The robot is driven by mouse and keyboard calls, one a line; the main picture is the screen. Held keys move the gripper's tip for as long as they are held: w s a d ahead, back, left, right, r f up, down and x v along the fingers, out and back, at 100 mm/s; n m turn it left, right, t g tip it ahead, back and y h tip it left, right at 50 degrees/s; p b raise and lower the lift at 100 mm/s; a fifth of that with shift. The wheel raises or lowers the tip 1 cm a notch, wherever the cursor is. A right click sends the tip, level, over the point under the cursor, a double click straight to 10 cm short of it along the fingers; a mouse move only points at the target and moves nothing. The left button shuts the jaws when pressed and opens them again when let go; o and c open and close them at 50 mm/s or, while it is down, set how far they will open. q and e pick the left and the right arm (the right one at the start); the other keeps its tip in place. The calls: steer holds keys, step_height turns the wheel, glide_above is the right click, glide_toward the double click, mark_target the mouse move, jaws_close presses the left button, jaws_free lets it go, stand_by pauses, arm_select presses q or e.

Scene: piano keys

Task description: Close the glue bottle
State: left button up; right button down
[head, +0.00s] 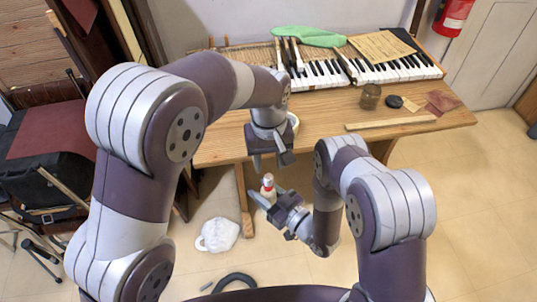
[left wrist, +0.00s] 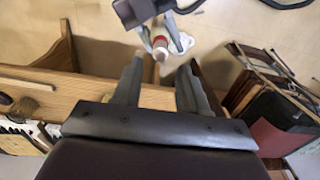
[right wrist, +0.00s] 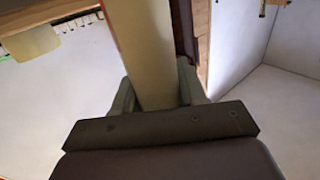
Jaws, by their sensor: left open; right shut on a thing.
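The glue bottle (head: 268,183) is pale with a red band near its top. My right gripper (head: 271,199) is shut on it and holds it upright, clear of the floor in front of the table. In the right wrist view the bottle's pale body (right wrist: 148,45) stands between the fingers. My left gripper (head: 270,163) is open and empty, pointing down above the bottle. In the left wrist view the bottle's top (left wrist: 160,52) lies just beyond the open fingers, apart from them. I cannot tell whether a separate cap is on the bottle.
The floor at right is clear.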

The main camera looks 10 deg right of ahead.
mark_target(268, 176)
arm_select(q)
step_height(268, 176, down, 7)
steer(key=shift+r, duration=0.2)
jaws_close()
stand_by(0.3)
steer(key=shift+o, duration=0.8)
jaws_free()
steer(key=shift+r, duration=0.1)
